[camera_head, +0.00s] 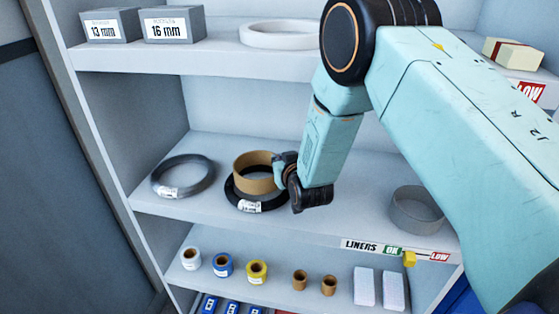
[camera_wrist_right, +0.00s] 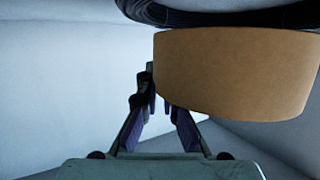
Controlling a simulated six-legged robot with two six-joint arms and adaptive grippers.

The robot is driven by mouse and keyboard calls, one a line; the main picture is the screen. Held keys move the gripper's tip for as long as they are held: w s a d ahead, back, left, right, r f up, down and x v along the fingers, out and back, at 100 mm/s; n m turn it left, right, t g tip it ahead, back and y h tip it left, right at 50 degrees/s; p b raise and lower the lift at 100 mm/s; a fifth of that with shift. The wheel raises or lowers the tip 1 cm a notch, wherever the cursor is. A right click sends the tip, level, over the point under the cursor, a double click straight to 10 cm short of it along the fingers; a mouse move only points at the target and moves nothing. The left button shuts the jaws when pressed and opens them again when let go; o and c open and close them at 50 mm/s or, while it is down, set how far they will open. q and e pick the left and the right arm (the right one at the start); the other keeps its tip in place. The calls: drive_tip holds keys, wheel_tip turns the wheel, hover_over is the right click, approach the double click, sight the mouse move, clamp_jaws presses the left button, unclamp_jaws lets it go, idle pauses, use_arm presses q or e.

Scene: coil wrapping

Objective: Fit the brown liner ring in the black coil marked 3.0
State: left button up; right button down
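The black coil (camera_head: 238,203) lies flat on the middle shelf with a white label on its front, too small to read. The brown liner ring (camera_head: 254,185) stands upright at the coil's middle, with much of its wall showing above the coil. I cannot tell how deep it sits. My right gripper (camera_head: 281,163) is at the ring's right side. In the right wrist view the ring (camera_wrist_right: 235,72) is large, with the coil (camera_wrist_right: 225,14) along the top edge. The gripper's fingers (camera_wrist_right: 158,100) reach to the ring's left end; their tips are partly hidden, so their grip is unclear. My left gripper is out of view.
A grey coil (camera_head: 160,184) with a label lies left of the black coil. A grey ring (camera_head: 417,214) stands at the shelf's right. The upper shelf holds grey boxes (camera_head: 174,27) and a white ring (camera_head: 262,38). Several tape rolls (camera_head: 222,265) stand on the shelf below.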

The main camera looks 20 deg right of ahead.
drive_tip(key=shift+f, duration=0.1)
drive_tip(key=shift+s+f, duration=0.1)
drive_tip(key=shift+f, duration=0.1)
idle(0.4)
drive_tip(key=shift+f+b, duration=0.4)
drive_tip(key=shift+b, duration=0.05)
drive_tip(key=shift+f+b, duration=0.55)
drive_tip(key=shift+f, duration=0.2)
drive_tip(key=shift+r, duration=0.15)
drive_tip(key=shift+r+p, duration=0.85)
drive_tip(key=shift+r, duration=0.2)
drive_tip(key=shift+f+b, duration=0.9)
drive_tip(key=shift+f, duration=0.25)
idle(0.9)
drive_tip(key=c, duration=1.4)
unclamp_jaws()
drive_tip(key=shift+c, duration=0.2)
